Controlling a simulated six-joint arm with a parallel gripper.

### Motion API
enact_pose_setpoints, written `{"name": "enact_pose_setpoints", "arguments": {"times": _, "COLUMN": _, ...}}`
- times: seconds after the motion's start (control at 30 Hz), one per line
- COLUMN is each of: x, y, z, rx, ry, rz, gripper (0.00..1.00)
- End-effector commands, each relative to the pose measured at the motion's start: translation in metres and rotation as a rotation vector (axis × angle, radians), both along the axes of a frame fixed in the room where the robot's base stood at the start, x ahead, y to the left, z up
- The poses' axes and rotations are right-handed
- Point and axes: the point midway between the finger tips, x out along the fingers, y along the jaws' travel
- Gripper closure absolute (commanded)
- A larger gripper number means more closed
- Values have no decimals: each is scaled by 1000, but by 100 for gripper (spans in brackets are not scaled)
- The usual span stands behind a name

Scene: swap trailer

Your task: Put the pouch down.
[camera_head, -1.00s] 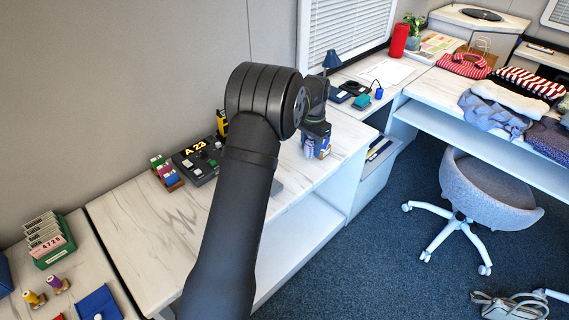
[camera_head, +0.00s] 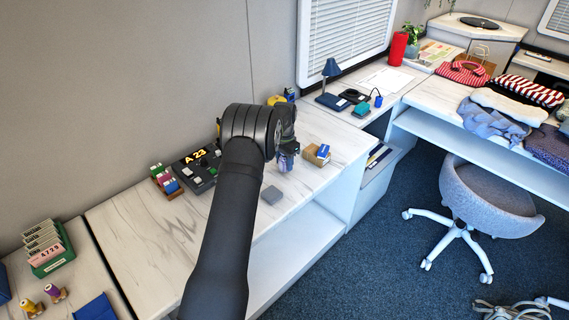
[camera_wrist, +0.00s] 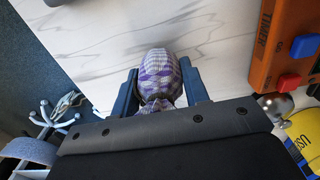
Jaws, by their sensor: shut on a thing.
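My gripper (camera_wrist: 161,88) is shut on the pouch (camera_wrist: 159,68), a small, rounded bag with purple and grey-white stripes. It sits between the two dark blue fingers in the wrist view, its gathered end toward my wrist. In the head view the pouch (camera_head: 286,163) shows small and partly hidden under my gripper, over the white marbled counter (camera_head: 150,235). I cannot tell whether it touches the counter.
A tan box with blue items (camera_head: 317,154) stands right of the pouch. A control box reading "A 23" (camera_head: 197,165) stands left. In the wrist view an orange timer (camera_wrist: 285,45) is at right. Bare counter lies between these.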

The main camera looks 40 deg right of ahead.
Motion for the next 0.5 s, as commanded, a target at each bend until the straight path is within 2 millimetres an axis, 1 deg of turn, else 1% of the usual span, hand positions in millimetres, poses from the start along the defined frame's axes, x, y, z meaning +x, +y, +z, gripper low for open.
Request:
{"name": "enact_pose_setpoints", "arguments": {"times": 0.03, "x": 0, "y": 0, "z": -7, "rx": 2, "ry": 1, "rz": 0, "gripper": 81}}
{"name": "enact_pose_setpoints", "arguments": {"times": 0.1, "x": 0, "y": 0, "z": -10, "rx": -1, "ry": -1, "rz": 0, "gripper": 81}}
{"name": "enact_pose_setpoints", "arguments": {"times": 0.3, "x": 0, "y": 0, "z": -10, "rx": -1, "ry": -1, "rz": 0, "gripper": 81}}
{"name": "enact_pose_setpoints", "arguments": {"times": 0.43, "x": 0, "y": 0, "z": -13, "rx": 0, "ry": -1, "rz": 0, "gripper": 81}}
{"name": "enact_pose_setpoints", "arguments": {"times": 0.47, "x": 0, "y": 0, "z": -13, "rx": -1, "ry": -1, "rz": 0, "gripper": 55}}
{"name": "enact_pose_setpoints", "arguments": {"times": 0.5, "x": 0, "y": 0, "z": -13, "rx": -1, "ry": -1, "rz": 0, "gripper": 47}}
